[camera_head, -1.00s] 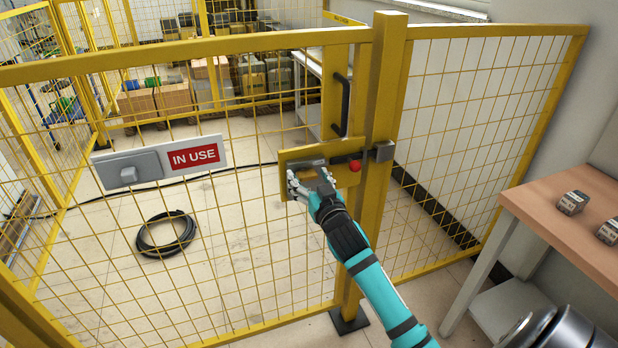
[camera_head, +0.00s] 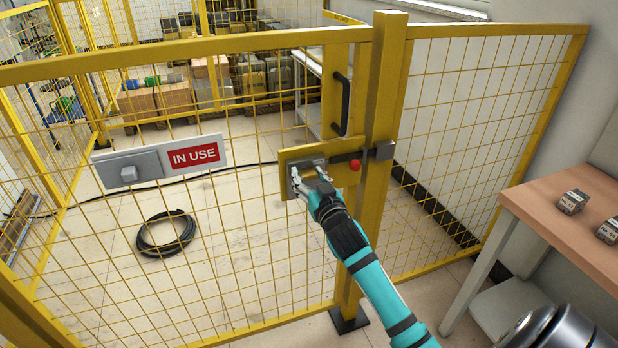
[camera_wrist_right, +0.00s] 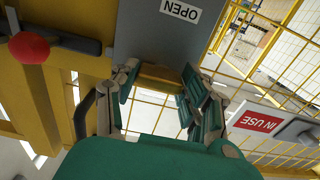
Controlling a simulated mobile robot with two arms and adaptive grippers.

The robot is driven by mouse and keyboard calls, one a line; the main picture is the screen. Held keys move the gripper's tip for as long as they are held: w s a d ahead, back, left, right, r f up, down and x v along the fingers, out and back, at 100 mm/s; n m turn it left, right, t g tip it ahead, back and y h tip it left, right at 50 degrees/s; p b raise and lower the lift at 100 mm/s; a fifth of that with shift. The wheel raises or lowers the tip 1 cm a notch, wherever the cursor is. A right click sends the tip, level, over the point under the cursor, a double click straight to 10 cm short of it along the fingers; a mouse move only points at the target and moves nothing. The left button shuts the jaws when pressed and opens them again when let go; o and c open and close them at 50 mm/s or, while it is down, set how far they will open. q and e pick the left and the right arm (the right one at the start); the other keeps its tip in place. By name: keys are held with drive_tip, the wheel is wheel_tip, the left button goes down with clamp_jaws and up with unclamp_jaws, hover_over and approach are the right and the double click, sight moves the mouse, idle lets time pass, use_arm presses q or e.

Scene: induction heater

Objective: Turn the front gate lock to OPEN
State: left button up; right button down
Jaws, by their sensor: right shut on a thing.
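The front gate lock is a yellow plate (camera_head: 287,184) with a grey housing (camera_head: 308,164) on the gate, beside the post. A dark bolt (camera_head: 345,157) runs from it toward a grey catch (camera_head: 380,151) on the post, with a red knob (camera_head: 355,165) beside it. The gripped part is mostly hidden. My left gripper is out of view.
The yellow mesh gate has a black pull handle (camera_head: 342,103) and a grey switch with an IN USE sign (camera_head: 193,155). A black cable coil (camera_head: 166,233) lies on the floor behind it. A wooden table (camera_head: 560,222) with small dark boxes stands at right.

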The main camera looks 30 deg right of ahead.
drive_tip(key=m+p, duration=0.3)
drive_tip(key=m, duration=0.1)
drive_tip(key=shift+r, duration=0.1)
drive_tip(key=m+p, duration=0.3)
drive_tip(key=m, duration=0.2)
drive_tip(key=shift+m, duration=0.3)
drive_tip(key=m+p, duration=0.2)
drive_tip(key=m, duration=0.1)
drive_tip(key=shift+m, duration=0.3)
drive_tip(key=shift+a+f+m+p, duration=0.15)
drive_tip(key=shift+m+p, duration=0.4)
drive_tip(key=shift+m, duration=1.75)
drive_tip(key=shift+f, duration=0.1)
drive_tip(key=c, duration=0.6)
unclamp_jaws()
drive_tip(key=shift+c, duration=0.2)
